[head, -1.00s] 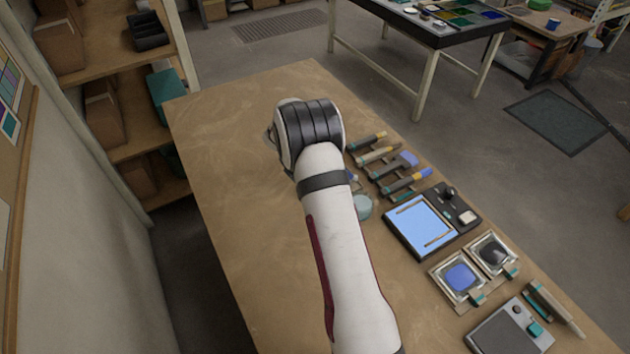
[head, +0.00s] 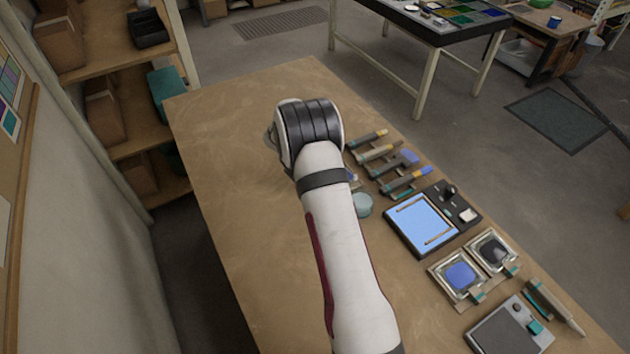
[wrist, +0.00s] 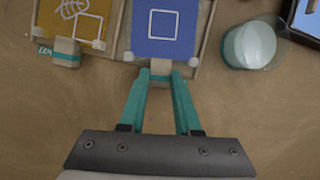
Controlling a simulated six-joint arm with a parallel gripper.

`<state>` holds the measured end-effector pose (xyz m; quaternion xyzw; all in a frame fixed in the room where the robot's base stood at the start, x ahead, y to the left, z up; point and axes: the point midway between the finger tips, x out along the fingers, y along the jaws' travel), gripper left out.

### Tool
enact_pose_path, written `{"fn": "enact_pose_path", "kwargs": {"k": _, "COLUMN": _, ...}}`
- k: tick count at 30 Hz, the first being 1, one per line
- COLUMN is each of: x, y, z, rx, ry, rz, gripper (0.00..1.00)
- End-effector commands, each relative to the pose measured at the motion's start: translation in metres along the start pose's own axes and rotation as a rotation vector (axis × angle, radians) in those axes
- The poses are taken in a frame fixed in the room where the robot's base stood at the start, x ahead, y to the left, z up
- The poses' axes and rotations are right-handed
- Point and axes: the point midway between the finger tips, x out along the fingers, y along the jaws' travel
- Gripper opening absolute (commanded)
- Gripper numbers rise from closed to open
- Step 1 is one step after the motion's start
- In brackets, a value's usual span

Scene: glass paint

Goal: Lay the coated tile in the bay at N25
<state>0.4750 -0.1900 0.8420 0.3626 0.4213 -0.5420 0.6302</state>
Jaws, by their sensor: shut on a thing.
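My gripper (wrist: 160,78) shows in the wrist view, its teal fingers shut on a small pale tab at the near edge of a blue tile (wrist: 165,45). The tile is flat, with a white outlined square. It lies within or just over a pale-edged bay (wrist: 205,38); I cannot tell if it rests on the bottom. An amber tile (wrist: 90,38) with white line drawing sits to its left, with a small label (wrist: 44,50) I cannot read for sure. In the head view my arm hides the gripper and the blue tile.
A light-blue round pot (wrist: 249,45) stands right of the bay, also in the head view (head: 362,205). A blue-topped tray (head: 425,222), several handled tools (head: 395,165), two framed tiles (head: 460,277) and a grey box (head: 510,330) line the right edge. The table's left side is bare.

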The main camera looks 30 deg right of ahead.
Motion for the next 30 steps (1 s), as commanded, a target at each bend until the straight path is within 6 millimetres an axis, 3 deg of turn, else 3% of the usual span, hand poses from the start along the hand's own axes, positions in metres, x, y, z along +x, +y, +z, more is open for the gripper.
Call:
{"fn": "enact_pose_path", "kwargs": {"k": 21, "x": 0.0034, "y": 0.0001, "z": -0.0014, "rx": -0.001, "ry": 0.000, "rz": 0.000, "gripper": 0.00}}
{"fn": "enact_pose_path", "kwargs": {"k": 22, "x": 0.0034, "y": 0.0001, "z": -0.0013, "rx": -0.001, "ry": 0.000, "rz": 0.000, "gripper": 0.35}}
{"fn": "enact_pose_path", "kwargs": {"k": 27, "x": 0.0033, "y": 0.0001, "z": -0.0013, "rx": 0.000, "ry": 0.000, "rz": 0.000, "gripper": 0.66}}
{"fn": "enact_pose_path", "kwargs": {"k": 30, "x": 0.0033, "y": 0.0001, "z": -0.0013, "rx": 0.000, "ry": 0.000, "rz": 0.000, "gripper": 0.66}}
